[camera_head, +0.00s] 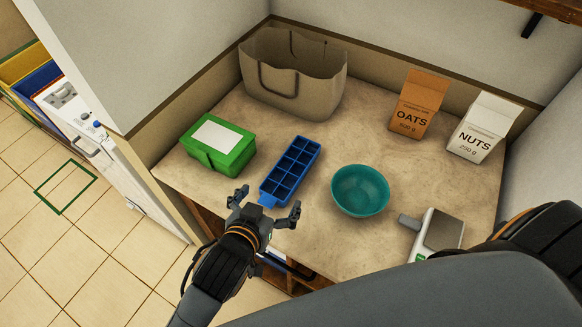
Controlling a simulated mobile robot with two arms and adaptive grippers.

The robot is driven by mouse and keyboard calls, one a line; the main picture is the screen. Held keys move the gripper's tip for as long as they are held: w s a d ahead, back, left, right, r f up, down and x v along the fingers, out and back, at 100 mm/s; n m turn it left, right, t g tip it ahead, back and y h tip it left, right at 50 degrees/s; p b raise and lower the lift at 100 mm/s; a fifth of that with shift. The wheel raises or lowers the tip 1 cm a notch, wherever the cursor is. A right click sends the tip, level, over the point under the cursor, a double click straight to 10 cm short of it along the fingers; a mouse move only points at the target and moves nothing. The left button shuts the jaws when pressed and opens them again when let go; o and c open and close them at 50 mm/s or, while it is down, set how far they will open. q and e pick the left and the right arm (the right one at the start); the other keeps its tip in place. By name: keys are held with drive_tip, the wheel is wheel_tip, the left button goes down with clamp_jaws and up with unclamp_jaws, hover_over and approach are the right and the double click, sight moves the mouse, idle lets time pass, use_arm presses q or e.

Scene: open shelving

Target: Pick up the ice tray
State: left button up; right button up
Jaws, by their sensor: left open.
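The blue ice tray (290,171) lies on the beige counter, between a green box and a teal bowl. It has two rows of square compartments and a tab at its near end. My left gripper (266,205) is at this near end, its fingers spread apart on either side of the tab. It is open, and I cannot tell whether a finger touches the tray. My right gripper is not in view; a dark arm part shows at the right edge.
The green box (218,146) stands left of the tray, the teal bowl (360,190) right. A beige bag (292,78), an oats box (417,103) and a nuts box (482,127) stand behind. A kitchen scale (440,232) is at the right front. The counter's middle back is clear.

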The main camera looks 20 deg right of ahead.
use_arm(q)
approach(288, 171)
drive_tip(key=x, duration=0.3)
drive_tip(key=shift+w+d+f, duration=0.15)
drive_tip(key=shift+d+f, duration=0.1)
drive_tip(key=shift+w+d+f+p, duration=0.15)
drive_tip(key=shift+w+d+p, duration=0.2)
drive_tip(key=shift+w+p, duration=0.15)
drive_tip(key=shift+p+x, duration=0.3)
drive_tip(key=shift+x, duration=1.65)
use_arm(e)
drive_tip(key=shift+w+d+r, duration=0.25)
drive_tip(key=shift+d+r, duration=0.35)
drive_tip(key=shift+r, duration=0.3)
use_arm(q)
drive_tip(key=shift+s, duration=0.1)
drive_tip(key=c, duration=1.5)
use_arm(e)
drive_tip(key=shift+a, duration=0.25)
